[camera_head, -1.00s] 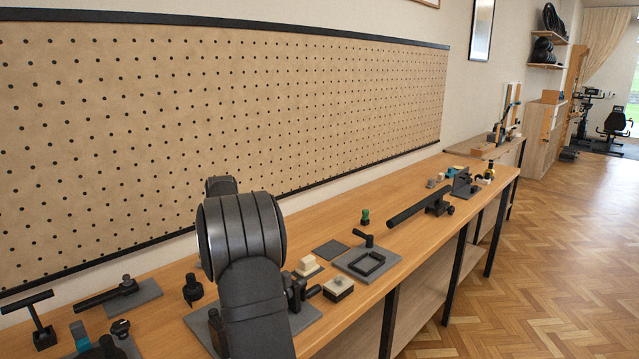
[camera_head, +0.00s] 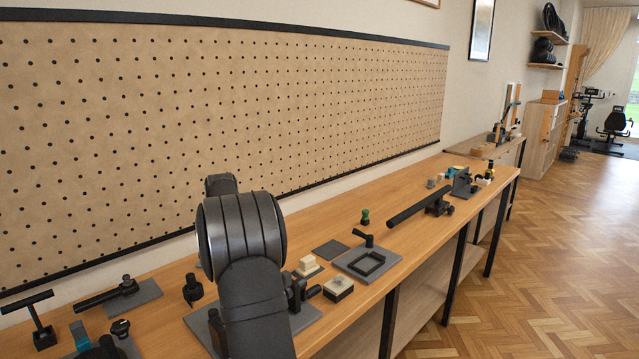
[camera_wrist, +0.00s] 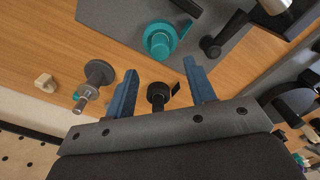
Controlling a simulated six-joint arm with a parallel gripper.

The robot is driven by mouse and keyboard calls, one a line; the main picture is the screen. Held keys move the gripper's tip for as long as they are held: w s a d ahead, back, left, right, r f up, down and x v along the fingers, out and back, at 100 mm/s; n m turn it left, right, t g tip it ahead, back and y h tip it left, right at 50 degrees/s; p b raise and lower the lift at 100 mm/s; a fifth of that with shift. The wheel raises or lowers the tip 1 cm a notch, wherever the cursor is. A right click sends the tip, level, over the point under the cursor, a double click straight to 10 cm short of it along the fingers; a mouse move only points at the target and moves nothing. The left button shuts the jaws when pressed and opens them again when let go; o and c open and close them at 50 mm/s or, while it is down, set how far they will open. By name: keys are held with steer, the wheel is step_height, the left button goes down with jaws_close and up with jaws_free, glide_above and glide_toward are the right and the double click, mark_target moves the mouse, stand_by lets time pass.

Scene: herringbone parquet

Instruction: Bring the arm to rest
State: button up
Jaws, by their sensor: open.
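My arm (camera_head: 248,270) rises in front of the bench in the head view, bent at a dark rounded joint. Its end is hidden there. In the wrist view my gripper (camera_wrist: 158,88) is open, with two blue fingers spread apart. A small black knob-like part (camera_wrist: 158,95) shows between the fingers, but whether it is within their reach I cannot tell. No object is held. The wooden bench top (camera_head: 340,222) lies below and around the arm.
A teal round part (camera_wrist: 159,40) is on a grey plate (camera_wrist: 110,18), and a grey knobbed part (camera_wrist: 98,75) stands left of the fingers. In the head view, a grey plate with a square frame (camera_head: 366,263), a long black bar (camera_head: 408,209) and a black T-handle (camera_head: 40,318) are on the bench. A pegboard (camera_head: 220,110) stands behind.

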step_height(320, 180, down, 7)
steer(key=shift+f, duration=0.1)
step_height(320, 180, up, 8)
steer(key=shift+f, duration=0.25)
steer(key=shift+o, duration=0.4)
steer(key=o, duration=1)
steer(key=shift+s+r, duration=0.15)
steer(key=s+d+r+m+t+y, duration=0.1)
steer(key=s+r+m+t, duration=0.1)
steer(key=s+r+m, duration=0.45)
steer(key=s+d+r+m+t+y, duration=0.1)
steer(key=s+d+m+t+y, duration=0.15)
steer(key=s, duration=0.65)
steer(key=shift+g+h, duration=0.35)
steer(key=shift+g, duration=0.1)
steer(key=x, duration=0.6)
steer(key=a+x, duration=0.1)
steer(key=x, duration=0.2)
steer(key=shift+s+a+f, duration=0.1)
steer(key=shift+f, duration=0.1)
